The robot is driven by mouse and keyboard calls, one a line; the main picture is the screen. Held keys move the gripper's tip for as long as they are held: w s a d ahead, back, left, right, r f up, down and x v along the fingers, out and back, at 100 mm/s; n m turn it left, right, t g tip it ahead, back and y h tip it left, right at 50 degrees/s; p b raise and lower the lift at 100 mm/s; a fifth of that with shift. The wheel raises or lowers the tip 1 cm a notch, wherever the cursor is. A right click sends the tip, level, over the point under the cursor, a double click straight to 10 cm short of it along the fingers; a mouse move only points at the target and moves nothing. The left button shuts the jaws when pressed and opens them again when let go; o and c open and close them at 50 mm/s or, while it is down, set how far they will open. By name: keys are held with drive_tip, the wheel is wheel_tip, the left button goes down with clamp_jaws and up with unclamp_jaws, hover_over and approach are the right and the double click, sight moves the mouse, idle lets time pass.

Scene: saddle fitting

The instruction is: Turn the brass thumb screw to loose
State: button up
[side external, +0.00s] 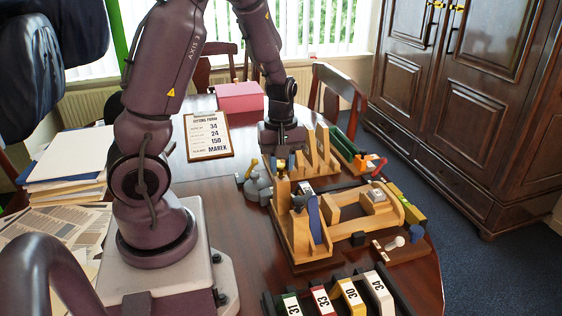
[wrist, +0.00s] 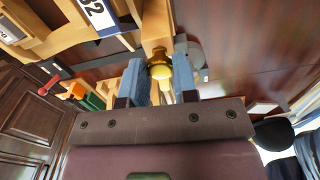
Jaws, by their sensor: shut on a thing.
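The brass thumb screw (wrist: 159,68) sits at the end of a wooden post in the wrist view. My gripper (wrist: 161,75) has its two blue fingers on either side of the screw's head and is shut on it. The screw is small there and largely hidden by my gripper. How far the screw is turned cannot be told.
A slotted wooden rack (side external: 318,160) stands close behind my gripper. Grey rounded pieces (side external: 258,187) lie just left of the jig. Numbered blocks (side external: 352,296) line the front. A clipboard (side external: 208,136) lies at the back left. Bare tabletop shows left of the jig.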

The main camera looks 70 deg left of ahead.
sight(281, 165)
drive_tip(key=o, duration=0.9)
wheel_tip(281, 165, up, 13)
idle(0.5)
drive_tip(key=s+d+r+m+t, duration=0.2)
drive_tip(key=d+m, duration=0.3)
drive_tip(key=s+d+r+m+t, duration=0.1)
drive_tip(key=s+d+r+m, duration=0.1)
drive_tip(key=d+m, duration=0.4)
drive_tip(key=s+d+r+m+t, duration=0.2)
drive_tip(key=d+r+m, duration=0.1)
drive_tip(key=d+m, duration=0.3)
drive_tip(key=shift+s+d+t, duration=0.1)
drive_tip(key=shift+t, duration=0.2)
